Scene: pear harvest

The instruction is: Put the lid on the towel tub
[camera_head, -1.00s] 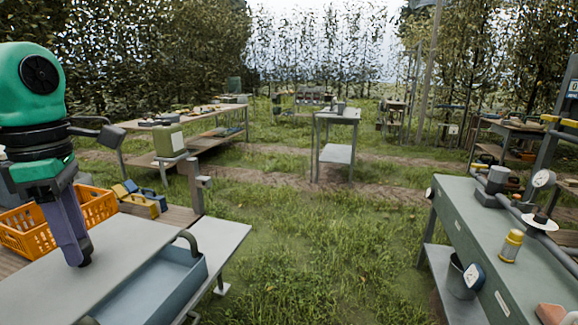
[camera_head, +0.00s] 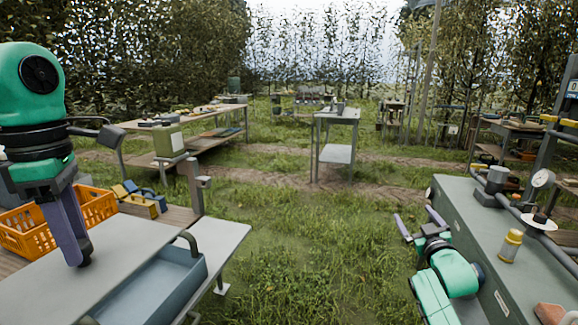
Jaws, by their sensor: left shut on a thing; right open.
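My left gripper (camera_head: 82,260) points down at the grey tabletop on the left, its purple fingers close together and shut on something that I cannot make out. My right gripper (camera_head: 414,213) is open and empty, left of the right-hand bench, with its fingers pointing away from me. I cannot pick out the towel tub or its lid for sure. A small jar with a yellow top (camera_head: 511,245) stands upright on the right bench. A white disc (camera_head: 539,225) with a dark post sits behind it.
A blue-grey tray (camera_head: 155,290) sits at the left table's front, with an orange crate (camera_head: 98,205) behind. The green right bench (camera_head: 475,225) holds a dial gauge (camera_head: 542,178) and a reddish block (camera_head: 551,314). Open grass (camera_head: 310,255) lies between the benches.

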